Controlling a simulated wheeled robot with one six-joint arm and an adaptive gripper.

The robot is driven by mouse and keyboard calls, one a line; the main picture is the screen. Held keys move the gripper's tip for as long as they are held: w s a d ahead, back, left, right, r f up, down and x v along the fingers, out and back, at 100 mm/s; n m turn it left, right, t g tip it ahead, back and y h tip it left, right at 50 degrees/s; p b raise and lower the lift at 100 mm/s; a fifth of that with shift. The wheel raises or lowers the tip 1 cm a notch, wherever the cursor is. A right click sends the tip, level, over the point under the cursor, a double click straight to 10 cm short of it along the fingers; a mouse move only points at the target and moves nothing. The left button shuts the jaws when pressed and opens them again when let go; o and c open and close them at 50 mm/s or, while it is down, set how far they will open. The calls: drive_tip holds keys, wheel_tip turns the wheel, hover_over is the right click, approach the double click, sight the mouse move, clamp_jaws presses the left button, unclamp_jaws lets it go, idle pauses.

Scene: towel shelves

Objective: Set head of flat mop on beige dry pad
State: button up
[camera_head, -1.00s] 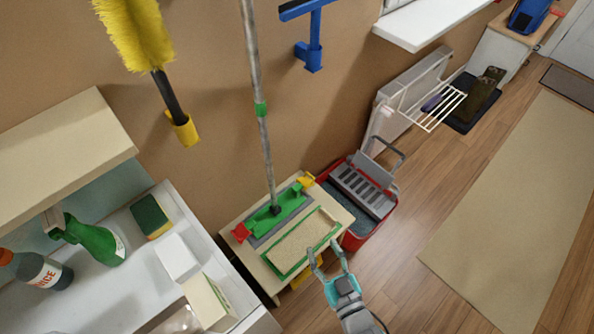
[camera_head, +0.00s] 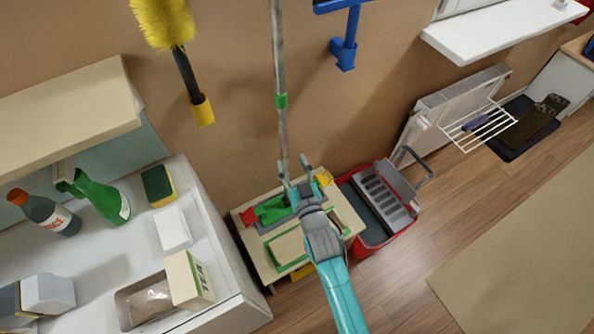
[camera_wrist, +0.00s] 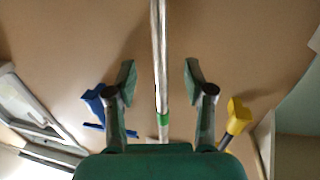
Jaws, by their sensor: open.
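The flat mop stands upright against the wall, its grey handle (camera_head: 279,60) carrying a green collar (camera_head: 281,101). Its green head (camera_head: 272,210) rests on a small wooden stand, partly hidden by my gripper. The beige dry pad (camera_head: 290,247) lies in a green frame at the front of the stand, partly covered by my arm. My gripper (camera_head: 294,166) is open, its fingertips near the lower handle. In the wrist view, the handle (camera_wrist: 161,70) runs between the open fingers, apart from both.
A red mop bucket (camera_head: 366,222) with a grey wringer stands right of the stand. A white counter (camera_head: 105,260) with bottles, a sponge (camera_head: 158,186) and boxes is at left. A blue squeegee (camera_head: 347,45) and yellow duster (camera_head: 165,25) hang on the wall.

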sight(284, 129)
drive_tip(key=x, duration=0.8)
drive_tip(key=shift+w+a, duration=0.15)
drive_tip(key=shift+w, duration=0.1)
clamp_jaws()
drive_tip(key=shift+r, duration=0.1)
idle(0.4)
drive_tip(key=shift+r, duration=3.55)
